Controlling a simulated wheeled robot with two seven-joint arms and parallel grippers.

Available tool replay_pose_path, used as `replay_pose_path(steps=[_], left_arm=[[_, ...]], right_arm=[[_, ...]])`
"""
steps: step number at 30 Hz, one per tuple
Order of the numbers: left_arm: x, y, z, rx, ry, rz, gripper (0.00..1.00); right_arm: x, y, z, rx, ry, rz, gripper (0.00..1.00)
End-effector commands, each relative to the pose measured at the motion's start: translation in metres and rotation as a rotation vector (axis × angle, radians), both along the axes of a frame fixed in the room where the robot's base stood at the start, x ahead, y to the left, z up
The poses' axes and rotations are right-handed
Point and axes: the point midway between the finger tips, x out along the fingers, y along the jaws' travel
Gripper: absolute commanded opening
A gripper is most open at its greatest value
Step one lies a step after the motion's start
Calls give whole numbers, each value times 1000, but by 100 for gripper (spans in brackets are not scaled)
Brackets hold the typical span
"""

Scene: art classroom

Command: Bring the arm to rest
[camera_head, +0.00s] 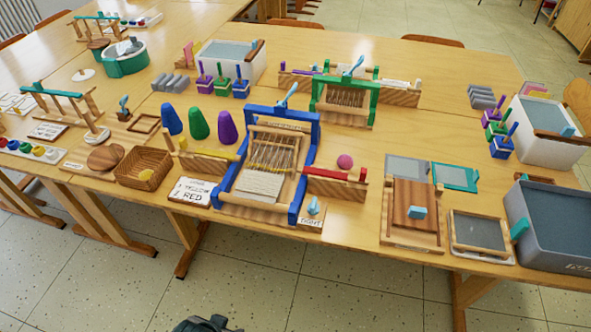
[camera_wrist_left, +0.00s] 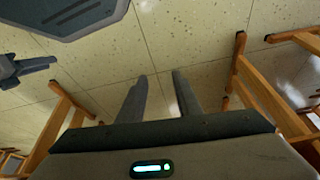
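My left gripper (camera_wrist_left: 159,75) shows in the left wrist view with its two fingers apart. It is open, with only floor seen between the fingers, and it hangs low over the speckled tiles beside wooden table legs. In the head view a small dark part of mine (camera_head: 205,324) shows at the bottom edge, in front of the table and clear of it. I cannot tell which part it is.
A long wooden table (camera_head: 352,227) fills the head view. A blue-framed loom (camera_head: 292,207), a green-framed loom (camera_head: 373,100), a wicker basket (camera_head: 151,154) and a grey tub (camera_head: 548,243) stand on it. The floor (camera_head: 300,295) in front is free. Table legs (camera_wrist_left: 262,90) stand at right in the wrist view.

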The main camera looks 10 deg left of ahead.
Motion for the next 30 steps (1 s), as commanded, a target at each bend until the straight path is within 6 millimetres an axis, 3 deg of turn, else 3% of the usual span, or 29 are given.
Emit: replay_pose_path(steps=[9, 18, 24, 30], left_arm=[[13, -13, -118, -24, -47, -12, 31], [-4, -21, -213, -48, -104, -24, 31], [-16, -23, -241, -56, -126, -29, 31], [-18, -23, -245, -57, -132, -30, 31]], right_arm=[[0, 0, 0, 1, 0, 0, 31], [0, 0, 0, 1, 0, 0, 31], [0, 0, 0, 1, 0, 0, 31], [0, 0, 0, 1, 1, 0, 31]])
